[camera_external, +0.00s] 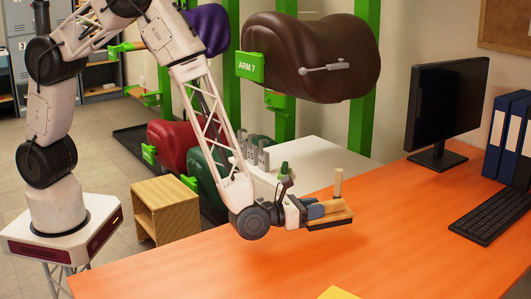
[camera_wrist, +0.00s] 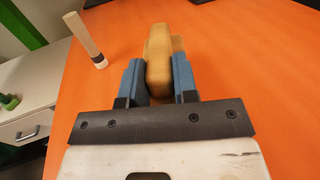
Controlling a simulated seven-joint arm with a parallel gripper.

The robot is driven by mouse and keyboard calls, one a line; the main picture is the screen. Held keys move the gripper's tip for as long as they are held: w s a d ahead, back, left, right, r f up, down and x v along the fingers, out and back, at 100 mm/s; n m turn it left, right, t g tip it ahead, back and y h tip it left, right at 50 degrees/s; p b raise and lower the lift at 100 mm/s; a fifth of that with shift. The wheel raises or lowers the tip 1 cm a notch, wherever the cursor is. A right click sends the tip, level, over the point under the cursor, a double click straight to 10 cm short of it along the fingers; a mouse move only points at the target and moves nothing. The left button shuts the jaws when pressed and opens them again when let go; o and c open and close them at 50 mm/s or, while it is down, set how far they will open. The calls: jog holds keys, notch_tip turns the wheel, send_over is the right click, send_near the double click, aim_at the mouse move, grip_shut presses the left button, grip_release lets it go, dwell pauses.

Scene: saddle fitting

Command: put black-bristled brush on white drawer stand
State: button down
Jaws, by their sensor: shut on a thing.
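My gripper (camera_external: 317,210) is shut on a tan wooden-backed brush (camera_external: 338,217), held over the orange table. In the wrist view the brush (camera_wrist: 158,62) sits between the blue fingers of my gripper (camera_wrist: 159,80). A dark strip shows along its lower edge in the external view; the bristles are not clear and are hidden from the wrist camera. The white drawer stand (camera_external: 322,158) is behind my gripper, beyond the table's far edge. In the wrist view the stand (camera_wrist: 35,122) is at the left, with a drawer handle on its front.
A pale cylinder (camera_external: 338,182) stands upright on the orange table (camera_external: 200,270), close behind the brush. A green object (camera_external: 284,170) and grey pieces (camera_external: 252,152) are on the stand. A monitor (camera_external: 447,105) and keyboard (camera_external: 490,215) are at the right. The table's front is mostly clear.

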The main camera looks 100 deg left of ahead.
aim_at(340, 207)
jog(key=w+a+h, duration=0.1)
jog(key=w, duration=0.1)
jog(key=w+m+h, duration=0.1)
jog(key=w, duration=0.1)
jog(key=w+a+m+t+h, duration=0.1)
jog(key=w, duration=0.1)
jog(key=shift+w+a+f, duration=0.25)
jog(key=shift+w+a, duration=0.1)
jog(key=shift+w, duration=0.05)
dwell(1.6)
jog(key=shift+s+d, duration=0.4)
jog(key=shift+d, duration=0.1)
jog(key=shift+n+y, duration=0.3)
jog(key=s+d, duration=0.3)
jog(key=s, duration=0.1)
jog(key=s+d, duration=0.3)
jog(key=d, duration=0.1)
jog(key=s+d, duration=0.3)
jog(key=s, duration=0.1)
jog(key=shift+s+d+r, duration=0.25)
jog(key=shift+s+r, duration=0.1)
jog(key=shift+r, duration=0.05)
jog(key=s+d, duration=0.3)
jog(key=s, duration=0.4)
jog(key=s+d+y, duration=0.1)
jog(key=s+d, duration=0.2)
jog(key=s, duration=0.5)
jog(key=shift+s+d+r, duration=0.15)
jog(key=shift+s+r, duration=0.1)
jog(key=shift+r, duration=0.2)
